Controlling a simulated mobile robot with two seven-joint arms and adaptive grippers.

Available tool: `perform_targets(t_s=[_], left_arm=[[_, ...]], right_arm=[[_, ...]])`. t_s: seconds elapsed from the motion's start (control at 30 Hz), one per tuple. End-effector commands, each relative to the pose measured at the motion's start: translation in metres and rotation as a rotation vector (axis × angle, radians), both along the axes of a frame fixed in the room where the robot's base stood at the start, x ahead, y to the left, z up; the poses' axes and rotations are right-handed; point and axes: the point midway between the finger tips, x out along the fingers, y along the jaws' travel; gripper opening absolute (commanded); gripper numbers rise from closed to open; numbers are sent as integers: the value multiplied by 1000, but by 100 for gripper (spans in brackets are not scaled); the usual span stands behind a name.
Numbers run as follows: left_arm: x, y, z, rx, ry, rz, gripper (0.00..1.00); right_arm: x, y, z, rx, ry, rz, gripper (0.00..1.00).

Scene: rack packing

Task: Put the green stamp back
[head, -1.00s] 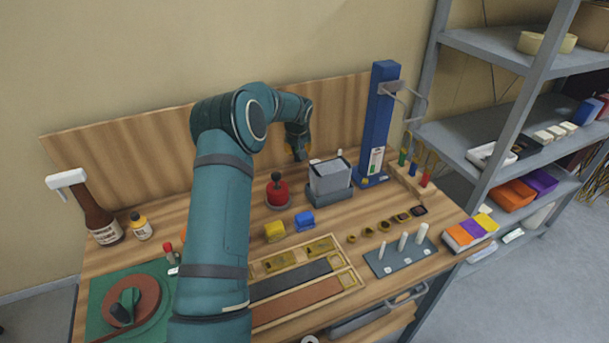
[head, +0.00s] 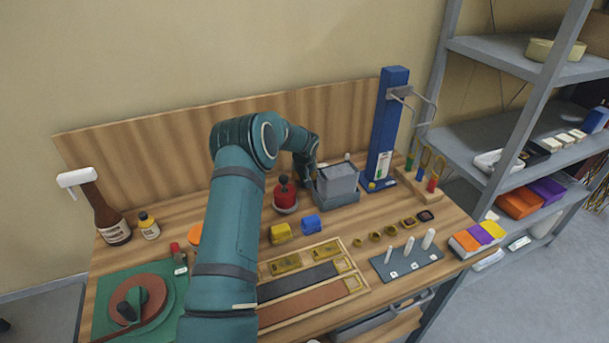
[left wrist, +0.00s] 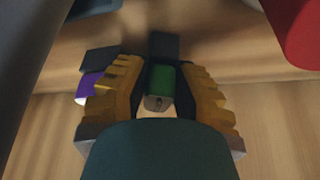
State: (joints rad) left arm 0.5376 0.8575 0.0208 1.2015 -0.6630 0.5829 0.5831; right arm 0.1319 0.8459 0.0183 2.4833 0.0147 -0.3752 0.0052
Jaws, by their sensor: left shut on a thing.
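The green stamp (left wrist: 160,80) is a small green block with a dark block (left wrist: 164,46) beyond it. It sits between the ribbed yellow finger pads of my left gripper (left wrist: 158,100), which is shut on it. In the head view my left gripper (head: 306,180) is low at the back of the bench, between the red round pot and the grey box; the stamp is hidden there. A purple block (left wrist: 91,87) with a dark block behind it lies just outside the left finger in the left wrist view. My right gripper is not in view.
The red pot (head: 285,195) with a black knob and the grey box (head: 337,183) stand close to the gripper. A blue post (head: 388,130) rises to the right. Yellow (head: 281,233) and blue (head: 311,224) blocks and a wooden tray (head: 352,265) lie in front.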

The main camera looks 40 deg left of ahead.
Motion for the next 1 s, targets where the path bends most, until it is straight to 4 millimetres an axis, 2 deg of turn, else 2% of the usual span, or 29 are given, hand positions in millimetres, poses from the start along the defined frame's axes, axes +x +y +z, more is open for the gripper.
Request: perform_targets(t_s=[0.1, 0.13, 0.57, 0.67, 1.0], left_arm=[[0, 0, -4, 0, 0, 0, 0], [0, 0, -3, 1, 1, 0, 34], [0, 0, 3, 0, 0, 0, 34], [-3, -4, 16, 3, -2, -2, 34], [-24, -21, 79, 1, -2, 0, 34]], right_arm=[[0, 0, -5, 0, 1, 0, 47], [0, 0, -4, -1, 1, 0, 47], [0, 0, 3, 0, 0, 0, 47], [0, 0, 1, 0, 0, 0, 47], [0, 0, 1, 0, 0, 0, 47]])
